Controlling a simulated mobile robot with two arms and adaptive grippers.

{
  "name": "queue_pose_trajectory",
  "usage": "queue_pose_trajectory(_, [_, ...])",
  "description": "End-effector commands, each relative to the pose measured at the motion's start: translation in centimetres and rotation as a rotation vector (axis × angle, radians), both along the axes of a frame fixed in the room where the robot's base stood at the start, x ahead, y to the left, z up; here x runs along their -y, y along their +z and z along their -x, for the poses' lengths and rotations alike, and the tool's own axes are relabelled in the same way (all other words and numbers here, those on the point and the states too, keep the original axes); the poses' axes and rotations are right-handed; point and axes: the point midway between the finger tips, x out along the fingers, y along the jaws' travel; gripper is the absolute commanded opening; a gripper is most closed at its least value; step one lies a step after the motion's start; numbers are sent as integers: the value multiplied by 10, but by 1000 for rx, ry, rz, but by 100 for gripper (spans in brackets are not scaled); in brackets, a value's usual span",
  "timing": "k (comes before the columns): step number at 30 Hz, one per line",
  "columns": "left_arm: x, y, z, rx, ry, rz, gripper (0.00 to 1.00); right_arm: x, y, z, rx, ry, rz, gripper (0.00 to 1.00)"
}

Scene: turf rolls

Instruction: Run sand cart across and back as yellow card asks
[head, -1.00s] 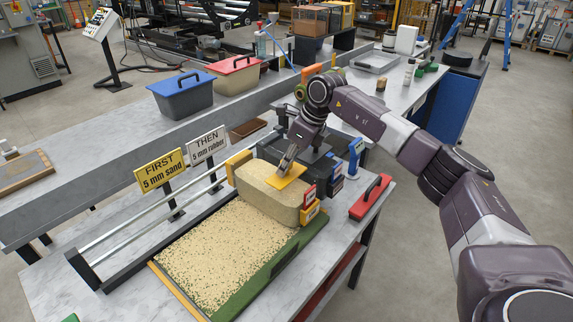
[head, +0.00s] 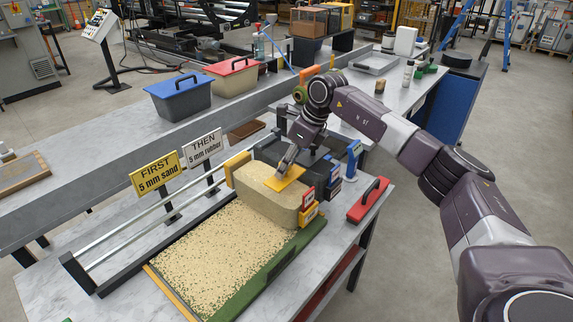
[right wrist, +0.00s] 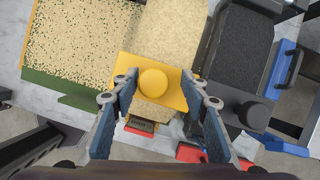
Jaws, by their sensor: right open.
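The sand cart (head: 262,204), a hopper full of pale sand, stands at the right end of the turf tray (head: 277,263). It also shows in the right wrist view (right wrist: 168,35). Its yellow plate (right wrist: 128,68) carries a round yellow knob (right wrist: 153,83). My right gripper (right wrist: 160,80) is open, its fingers on either side of the knob; I cannot tell whether they touch it. The turf left of the cart is covered with sand and green specks. The yellow card (head: 156,173) reads "FIRST 5 mm sand". My left gripper is not in view.
A grey card (head: 202,148) reads "THEN 5 mm rubber". A cart of black granules (right wrist: 240,50) stands beside the sand cart. Metal rails (head: 150,222) run along the turf's far side. A red-handled tool (head: 368,200) lies at the right edge.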

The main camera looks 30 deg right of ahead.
Motion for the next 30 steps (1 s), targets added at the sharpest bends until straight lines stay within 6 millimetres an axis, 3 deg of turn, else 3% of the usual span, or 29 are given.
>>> queue_pose_trajectory(7, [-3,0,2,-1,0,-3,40,1,8,3,-1,1,-2,41])
queue_pose_trajectory(21, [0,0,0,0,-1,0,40,23,92,31,3,0,-1,41])
queue_pose_trajectory(30, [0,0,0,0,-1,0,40,28,110,39,-2,-1,-1,41])
